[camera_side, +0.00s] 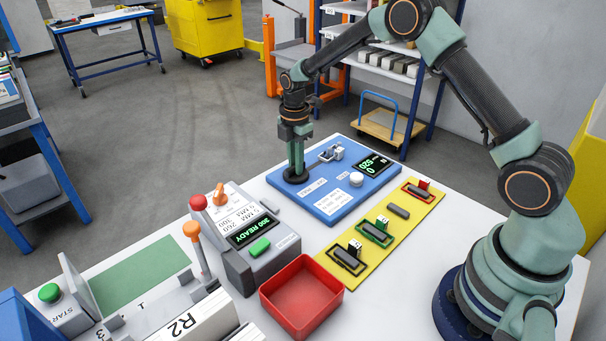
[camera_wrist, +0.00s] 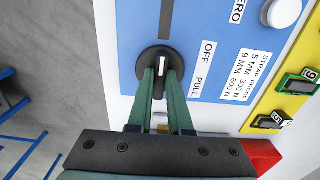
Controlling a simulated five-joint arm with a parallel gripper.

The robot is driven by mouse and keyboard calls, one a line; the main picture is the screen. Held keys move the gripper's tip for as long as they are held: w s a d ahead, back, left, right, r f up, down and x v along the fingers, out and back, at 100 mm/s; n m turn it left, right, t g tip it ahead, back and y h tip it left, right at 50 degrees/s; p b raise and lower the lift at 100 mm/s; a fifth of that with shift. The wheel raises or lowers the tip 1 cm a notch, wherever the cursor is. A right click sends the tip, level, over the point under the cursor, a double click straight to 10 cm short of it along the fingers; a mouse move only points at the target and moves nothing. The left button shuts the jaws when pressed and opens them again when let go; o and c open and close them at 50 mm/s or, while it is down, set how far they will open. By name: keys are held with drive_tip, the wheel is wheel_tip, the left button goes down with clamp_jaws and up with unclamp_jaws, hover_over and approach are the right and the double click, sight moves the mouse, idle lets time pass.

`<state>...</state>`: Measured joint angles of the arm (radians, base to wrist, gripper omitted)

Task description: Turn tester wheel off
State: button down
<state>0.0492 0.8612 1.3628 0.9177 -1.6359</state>
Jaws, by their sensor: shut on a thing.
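The tester wheel (camera_wrist: 147,64) is a round black knob on the blue tester board (camera_wrist: 208,22). A white mark shows on its raised bar, between my fingers. The words OFF and PULL are printed to its right in the wrist view; which one the mark is set to I cannot tell. In the side view the wheel (camera_side: 295,177) sits at the board's left corner. My gripper (camera_side: 297,172) points down onto it. In the wrist view the two green fingers of my gripper (camera_wrist: 161,78) are shut on the wheel's bar, one on each side.
The board also carries a lit display (camera_side: 371,164), a white button (camera_side: 356,180) and a metal clamp (camera_side: 331,152). A yellow strip (camera_side: 380,225) with several small holders lies in front. A red bin (camera_side: 301,296) and a grey control box (camera_side: 246,238) stand nearby.

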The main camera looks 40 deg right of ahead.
drive_tip(key=c, duration=0.8)
unclamp_jaws()
drive_tip(key=shift+c, duration=0.2)
wheel_tip(320, 180, up, 12)
drive_tip(key=shift+r, duration=0.15)
drive_tip(key=s+a+r+m+t, duration=0.2)
drive_tip(key=s+r+m+t, duration=0.2)
drive_tip(key=s+r+m, duration=0.85)
drive_tip(key=s+f+m+t, duration=0.1)
drive_tip(key=s+f+m, duration=0.2)
drive_tip(key=s, duration=0.6)
drive_tip(key=m, duration=0.2)
drive_tip(key=shift+s+a+f+m+t, duration=0.2)
drive_tip(key=shift+s+a+m+t, duration=0.05)
drive_tip(key=shift+m+t, duration=0.1)
